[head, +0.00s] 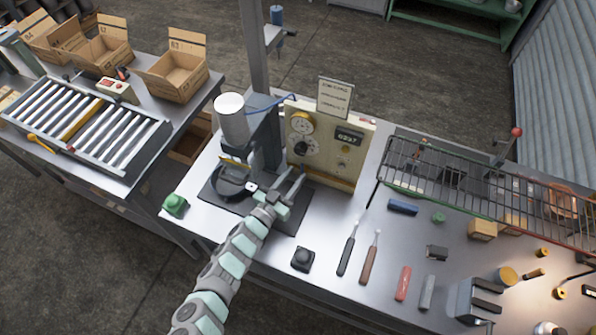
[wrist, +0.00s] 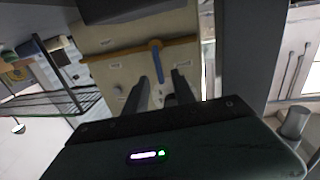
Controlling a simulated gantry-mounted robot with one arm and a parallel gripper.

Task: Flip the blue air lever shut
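The blue air lever (wrist: 155,60) shows in the wrist view, across a brass pipe (wrist: 112,53) on a cream panel. It looks upright in that picture, its lower end towards my fingers. My gripper (wrist: 160,77) is open, and the lever's lower end appears between the two dark fingertips. I cannot tell whether they touch it. In the head view my gripper (head: 291,176) is low in front of the cream gauge panel (head: 354,155), beside the press. I cannot make out the lever there.
A press with a white cylinder (head: 232,118) stands left of the panel, with a black round pan (head: 230,182) at its base. A green button (head: 175,204) and black knob box (head: 303,259) sit nearby. Tools and a wire rack (head: 470,190) fill the right side.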

